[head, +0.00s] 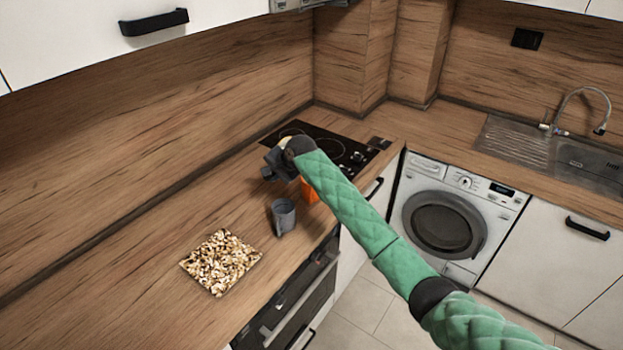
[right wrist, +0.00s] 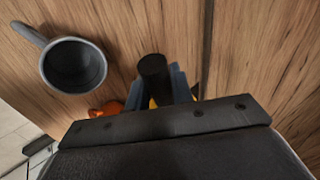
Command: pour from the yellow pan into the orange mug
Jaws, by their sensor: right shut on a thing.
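My right gripper (head: 278,164) is over the counter near the front edge of the hob. In the right wrist view the gripper (right wrist: 160,88) is shut on a dark handle (right wrist: 154,75), with a sliver of yellow (right wrist: 153,103) beside the fingers. This fits the yellow pan, whose body is mostly hidden by my gripper. The orange mug (head: 309,191) stands on the counter just below and right of the gripper, partly covered by my arm. In the right wrist view only a bit of the orange mug (right wrist: 106,109) shows. My left gripper is not in view.
A grey mug (head: 284,214) stands close to the orange mug, and also shows in the right wrist view (right wrist: 74,66). A square tray of nut-like pieces (head: 222,262) lies nearer on the counter. The black hob (head: 338,147) is behind. The counter (head: 150,262) left of the tray is clear.

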